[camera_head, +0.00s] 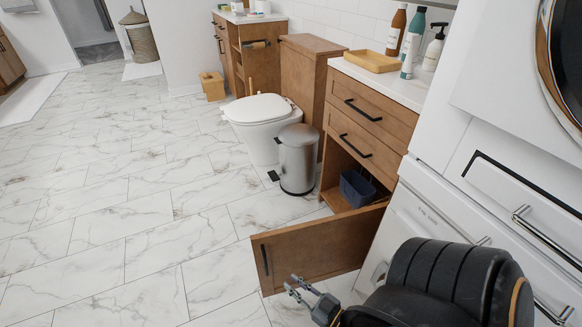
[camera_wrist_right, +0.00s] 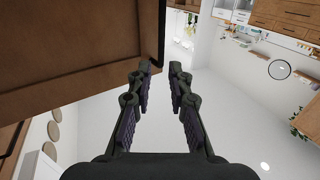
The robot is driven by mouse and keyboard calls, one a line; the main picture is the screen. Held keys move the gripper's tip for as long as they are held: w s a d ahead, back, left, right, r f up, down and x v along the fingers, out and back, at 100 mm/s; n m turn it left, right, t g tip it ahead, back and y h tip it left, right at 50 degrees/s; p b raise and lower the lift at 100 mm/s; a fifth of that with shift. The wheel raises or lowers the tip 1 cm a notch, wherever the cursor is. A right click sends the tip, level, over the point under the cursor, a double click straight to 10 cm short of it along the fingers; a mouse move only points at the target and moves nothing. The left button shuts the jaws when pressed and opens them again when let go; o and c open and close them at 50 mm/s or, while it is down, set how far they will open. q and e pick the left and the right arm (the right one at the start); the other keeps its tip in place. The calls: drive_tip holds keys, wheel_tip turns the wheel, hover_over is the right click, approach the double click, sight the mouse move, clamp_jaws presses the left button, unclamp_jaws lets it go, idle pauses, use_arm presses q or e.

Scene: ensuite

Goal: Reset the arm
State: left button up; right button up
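My right gripper (camera_head: 301,287) is at the bottom of the head view, by the lower part of an open wooden cabinet door (camera_head: 325,248). In the right wrist view the two fingers of the right gripper (camera_wrist_right: 160,72) stand apart with nothing between them. A brown wooden panel (camera_wrist_right: 75,50) fills the upper left of that view, close to one finger; I cannot tell whether they touch. The door has a dark handle (camera_head: 265,260) near its free edge, left of the gripper in the head view. My left gripper is not in view.
The open cabinet (camera_head: 338,199) holds a dark blue basket (camera_head: 357,187). A steel bin (camera_head: 298,160) and a toilet (camera_head: 262,125) stand beyond it. White appliances (camera_head: 440,225) line the right side. The marble-tiled floor (camera_head: 120,235) on the left is clear.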

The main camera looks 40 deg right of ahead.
idle(0.4)
wheel_tip(320, 180, down, 10)
drive_tip(key=w+a+m+g+h, duration=0.1)
drive_tip(key=w+g+h, duration=0.15)
drive_tip(key=g, duration=0.75)
use_arm(q)
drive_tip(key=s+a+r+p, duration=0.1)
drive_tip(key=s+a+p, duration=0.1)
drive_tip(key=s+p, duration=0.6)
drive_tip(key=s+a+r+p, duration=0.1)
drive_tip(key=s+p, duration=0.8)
drive_tip(key=p, duration=0.7)
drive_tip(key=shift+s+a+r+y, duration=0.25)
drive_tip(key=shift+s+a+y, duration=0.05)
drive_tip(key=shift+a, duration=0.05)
use_arm(e)
drive_tip(key=s+d+r+g, duration=0.1)
drive_tip(key=s+g, duration=0.2)
drive_tip(key=s, duration=0.9)
drive_tip(key=s+r+g, duration=0.2)
drive_tip(key=s+g, duration=0.1)
drive_tip(key=s, duration=0.9)
drive_tip(key=shift+s+d+g+h, duration=0.2)
drive_tip(key=shift+d+g+h, duration=0.15)
drive_tip(key=shift+h, duration=0.1)
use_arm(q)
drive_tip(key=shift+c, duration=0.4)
